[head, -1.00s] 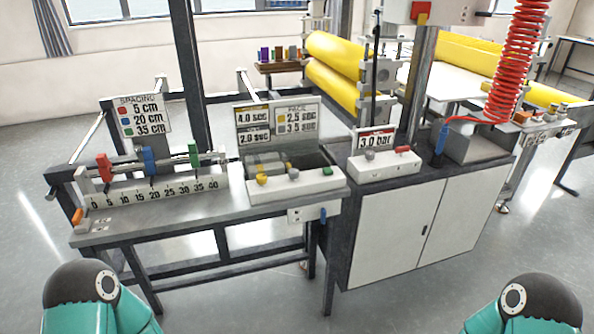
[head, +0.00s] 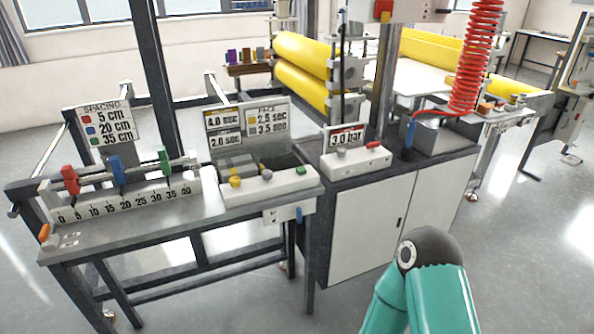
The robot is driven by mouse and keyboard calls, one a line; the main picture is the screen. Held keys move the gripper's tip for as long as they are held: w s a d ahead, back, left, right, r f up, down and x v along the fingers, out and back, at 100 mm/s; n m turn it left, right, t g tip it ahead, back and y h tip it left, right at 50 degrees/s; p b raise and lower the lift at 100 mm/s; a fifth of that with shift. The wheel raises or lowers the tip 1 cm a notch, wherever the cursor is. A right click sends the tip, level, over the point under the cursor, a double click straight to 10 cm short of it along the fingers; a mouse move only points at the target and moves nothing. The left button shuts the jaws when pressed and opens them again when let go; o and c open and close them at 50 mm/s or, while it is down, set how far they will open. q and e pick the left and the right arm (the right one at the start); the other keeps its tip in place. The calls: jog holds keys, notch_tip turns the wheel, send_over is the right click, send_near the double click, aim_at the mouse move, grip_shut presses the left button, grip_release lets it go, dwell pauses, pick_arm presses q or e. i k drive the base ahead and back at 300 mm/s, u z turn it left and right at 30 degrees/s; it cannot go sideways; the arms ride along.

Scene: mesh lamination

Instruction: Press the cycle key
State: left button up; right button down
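No key carries a readable "cycle" label, so I cannot tell which one it is. A white control box (head: 240,193) on the left bench bears a yellow knob (head: 235,182), a grey knob (head: 267,175) and a green key (head: 301,170). A second white box (head: 350,163) under the "3.0 bar" sign (head: 345,138) bears a grey knob (head: 341,153) and a red key (head: 373,144). My grippers are both out of view. Only a teal link of my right arm shows at the bottom right, apart from the benches.
The left bench (head: 130,235) holds a scale (head: 125,198) with red, blue and green sliders. A white cabinet (head: 365,235) stands right of it, with a coiled red hose (head: 467,60) above. Yellow rollers (head: 300,70) are behind. The floor in front is clear.

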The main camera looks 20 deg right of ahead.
aim_at(302, 170)
jog(key=z, duration=0.05)
jog(key=i, duration=1.05)
jog(key=u, duration=0.05)
